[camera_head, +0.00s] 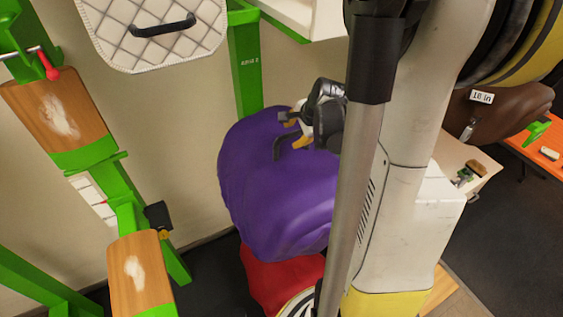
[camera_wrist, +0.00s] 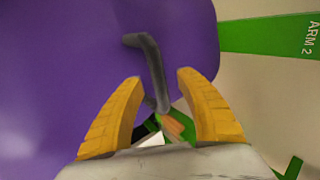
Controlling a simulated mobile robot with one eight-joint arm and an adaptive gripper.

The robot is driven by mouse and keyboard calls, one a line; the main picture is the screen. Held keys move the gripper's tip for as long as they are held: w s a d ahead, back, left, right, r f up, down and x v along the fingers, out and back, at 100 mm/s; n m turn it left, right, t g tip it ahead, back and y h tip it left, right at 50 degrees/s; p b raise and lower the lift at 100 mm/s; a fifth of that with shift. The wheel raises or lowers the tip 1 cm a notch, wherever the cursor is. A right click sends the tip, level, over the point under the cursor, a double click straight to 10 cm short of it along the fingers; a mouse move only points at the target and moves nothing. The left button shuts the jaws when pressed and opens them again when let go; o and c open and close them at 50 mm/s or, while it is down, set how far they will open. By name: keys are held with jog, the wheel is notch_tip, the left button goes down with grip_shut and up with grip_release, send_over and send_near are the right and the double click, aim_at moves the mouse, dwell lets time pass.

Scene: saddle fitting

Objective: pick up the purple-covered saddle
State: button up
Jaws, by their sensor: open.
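The purple-covered saddle (camera_head: 275,195) sits in the middle of the head view, on or against a green rack post. A dark bent handle (camera_head: 290,152) stands out from its upper part. In the wrist view the purple cover (camera_wrist: 60,80) fills the left and centre, and the dark handle (camera_wrist: 150,65) runs down between the fingers. My gripper (camera_head: 294,128) is at the saddle's upper right, close to the handle. Its two yellow fingers (camera_wrist: 160,100) are spread apart, with the handle's lower end showing between them. I cannot tell whether either finger touches it.
A green post (camera_head: 245,70) rises behind the saddle. A quilted white pad with a black handle (camera_head: 155,30) hangs at upper left. Green racks with wooden blocks (camera_head: 60,115) stand left. A red item (camera_head: 278,275) is below the saddle. A brown saddle (camera_head: 500,118) is at right.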

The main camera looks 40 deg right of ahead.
jog(key=shift+w+f, duration=0.4)
jog(key=shift+f, duration=0.1)
jog(key=shift+s, duration=0.1)
grip_shut()
jog(key=shift+r, duration=0.15)
